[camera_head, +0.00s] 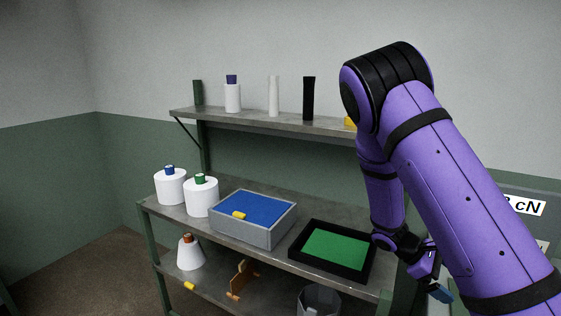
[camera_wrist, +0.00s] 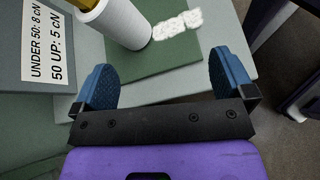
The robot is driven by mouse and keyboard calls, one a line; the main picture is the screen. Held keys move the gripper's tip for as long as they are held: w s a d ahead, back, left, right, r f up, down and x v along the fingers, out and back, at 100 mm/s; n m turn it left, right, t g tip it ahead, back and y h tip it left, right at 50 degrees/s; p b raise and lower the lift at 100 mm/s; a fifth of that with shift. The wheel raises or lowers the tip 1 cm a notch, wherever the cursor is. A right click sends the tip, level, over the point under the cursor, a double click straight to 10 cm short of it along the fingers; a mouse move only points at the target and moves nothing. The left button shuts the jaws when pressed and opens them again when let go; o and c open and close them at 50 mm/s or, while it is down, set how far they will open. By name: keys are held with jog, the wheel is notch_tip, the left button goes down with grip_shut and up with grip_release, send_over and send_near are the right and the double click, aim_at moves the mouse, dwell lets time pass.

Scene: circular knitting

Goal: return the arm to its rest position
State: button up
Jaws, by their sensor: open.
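My purple arm comes in from the lower right of the head view, bends at a black-banded elbow high up, and hangs down to the wrist. My gripper (camera_head: 437,288) is low at the right of the head view, beside the shelf unit's right end, with a blue finger showing. In the wrist view my gripper (camera_wrist: 160,62) has its two blue fingers wide apart, with nothing between them. A white cylinder (camera_wrist: 112,22) stands beyond the fingers on a grey surface with a green mat (camera_wrist: 150,62). A white fluffy strip (camera_wrist: 178,25) lies on the mat.
The shelf unit holds white cones (camera_head: 201,197), a grey bin with a blue inside (camera_head: 255,228) and a black tray with a green inside (camera_head: 320,262). Bottles stand on the upper shelf (camera_head: 270,122). A tension sign (camera_wrist: 48,45) is at left in the wrist view.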

jog(key=s+a+r+m+t+y, duration=0.2)
jog(key=s+a+r+y, duration=0.1)
jog(key=r, duration=0.4)
jog(key=s+a+r+m+t+y, duration=0.2)
jog(key=r, duration=0.4)
jog(key=s+a+r+m+t+y, duration=0.2)
jog(key=s+a+r+y, duration=0.1)
jog(key=r, duration=0.4)
jog(key=s+a+r+m+t+y, duration=0.2)
jog(key=s+a+r+t, duration=0.3)
jog(key=s+r, duration=0.5)
jog(key=shift+s+a+r+m, duration=0.3)
jog(key=shift+s+m, duration=0.2)
jog(key=shift+s, duration=0.3)
